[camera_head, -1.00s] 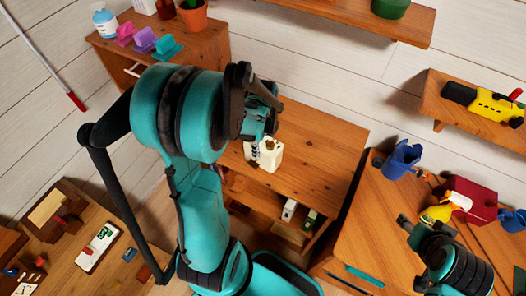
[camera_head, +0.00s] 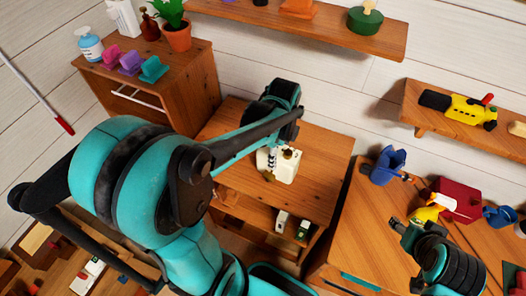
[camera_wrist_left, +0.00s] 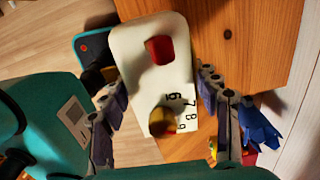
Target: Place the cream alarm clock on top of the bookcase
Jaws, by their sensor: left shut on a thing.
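The cream alarm clock (camera_head: 284,168) shows in the head view over the wooden top of the bookcase (camera_head: 322,150), towards its front edge. My left gripper (camera_head: 271,160) is shut on the clock. In the left wrist view the clock (camera_wrist_left: 178,72) lies between the two fingers of the gripper (camera_wrist_left: 158,85), with its red and brass-coloured knobs and black numerals showing. I cannot tell whether its underside touches the bookcase top. My right gripper (camera_head: 400,228) is at the lower right over a desk; its jaw opening is too small to make out.
A cabinet (camera_head: 190,82) with bottles, a potted plant and coloured items stands at the left. A wall shelf (camera_head: 320,35) hangs behind the bookcase, another (camera_head: 450,115) at right. Bookcase top beside the clock is clear.

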